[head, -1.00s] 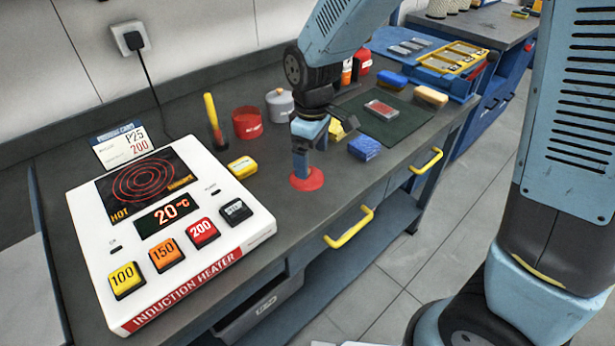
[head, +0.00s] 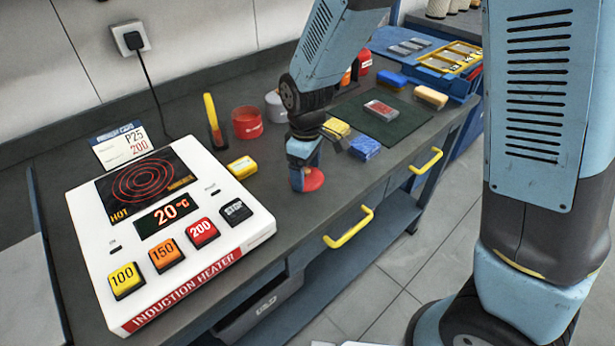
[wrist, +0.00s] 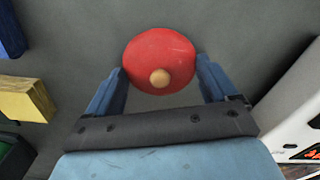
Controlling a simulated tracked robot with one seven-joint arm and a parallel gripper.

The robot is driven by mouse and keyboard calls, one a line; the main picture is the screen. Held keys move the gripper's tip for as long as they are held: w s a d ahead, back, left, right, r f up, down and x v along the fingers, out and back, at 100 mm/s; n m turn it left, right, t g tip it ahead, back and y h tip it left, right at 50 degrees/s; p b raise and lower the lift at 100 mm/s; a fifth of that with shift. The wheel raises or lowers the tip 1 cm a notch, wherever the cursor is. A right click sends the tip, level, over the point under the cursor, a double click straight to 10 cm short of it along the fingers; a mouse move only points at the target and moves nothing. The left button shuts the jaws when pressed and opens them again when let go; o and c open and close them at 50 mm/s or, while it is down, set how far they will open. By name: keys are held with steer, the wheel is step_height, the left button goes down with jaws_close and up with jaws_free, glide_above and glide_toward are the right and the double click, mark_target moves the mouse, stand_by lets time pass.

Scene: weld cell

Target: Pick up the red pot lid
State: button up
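The red pot lid (head: 314,180) is a round red disc lying on the dark bench top near its front edge. In the wrist view the lid (wrist: 150,52) shows a pale tan knob (wrist: 160,78) near its middle. My gripper (head: 298,184) is low at the lid and hides its left part in the head view. In the wrist view my gripper (wrist: 161,68) is open, with one blue finger on each side of the lid's near part. I cannot tell whether the fingers touch the rim.
The white induction heater (head: 245,215) stands left of the lid. A yellow block (head: 242,167), a red pot (head: 247,122) and a grey pot (head: 276,106) stand behind. A blue block (head: 364,147) lies to the right. Yellow drawer handles (head: 348,227) stick out in front.

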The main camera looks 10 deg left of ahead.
steer(key=c, duration=0.6)
steer(key=shift+c, duration=0.2)
